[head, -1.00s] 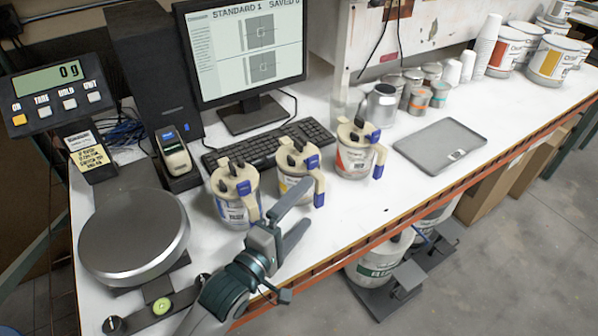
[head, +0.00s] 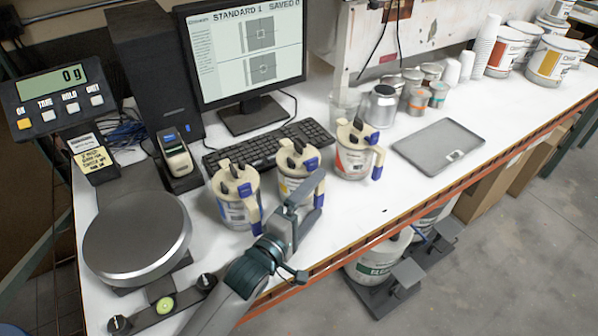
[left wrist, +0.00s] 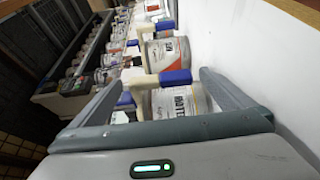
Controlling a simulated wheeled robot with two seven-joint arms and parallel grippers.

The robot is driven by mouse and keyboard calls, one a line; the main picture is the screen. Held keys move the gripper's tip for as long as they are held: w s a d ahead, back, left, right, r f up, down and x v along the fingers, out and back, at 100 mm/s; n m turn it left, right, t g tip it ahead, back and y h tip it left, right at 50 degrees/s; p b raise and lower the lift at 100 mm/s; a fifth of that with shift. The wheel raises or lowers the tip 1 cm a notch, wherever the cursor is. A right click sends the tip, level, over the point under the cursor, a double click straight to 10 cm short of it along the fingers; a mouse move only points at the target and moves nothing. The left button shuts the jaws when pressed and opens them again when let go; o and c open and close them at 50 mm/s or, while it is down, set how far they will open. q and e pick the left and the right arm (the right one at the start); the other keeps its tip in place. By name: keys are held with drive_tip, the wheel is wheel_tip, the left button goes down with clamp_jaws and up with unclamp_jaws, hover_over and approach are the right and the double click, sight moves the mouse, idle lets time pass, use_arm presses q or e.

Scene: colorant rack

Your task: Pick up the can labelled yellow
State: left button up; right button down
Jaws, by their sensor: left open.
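The yellow-labelled can (head: 288,185) is the middle one of three cans with beige pump lids and blue handles on the white bench. My left gripper (head: 310,202) is open and empty at its front right side, and a finger overlaps the can's lower part in the head view. In the left wrist view, a can (left wrist: 178,103) stands between the open fingers (left wrist: 165,98), its blue handle above the label. It appears to be the yellow one, though its label colour is unclear. Whether a finger touches it cannot be told. My right gripper is not in view.
The blue-labelled can (head: 232,210) stands close on the left, the red-labelled can (head: 354,160) on the right. A keyboard (head: 265,146) lies behind. A round scale (head: 137,235) is at left.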

use_arm(q)
drive_tip(key=shift+x, duration=0.95)
drive_tip(key=shift+w+d, duration=0.1)
drive_tip(key=shift+w, duration=0.1)
drive_tip(key=shift+r, duration=0.1)
drive_tip(key=c, duration=1.6)
drive_tip(key=shift+r+p, duration=0.1)
drive_tip(key=shift+p, duration=0.2)
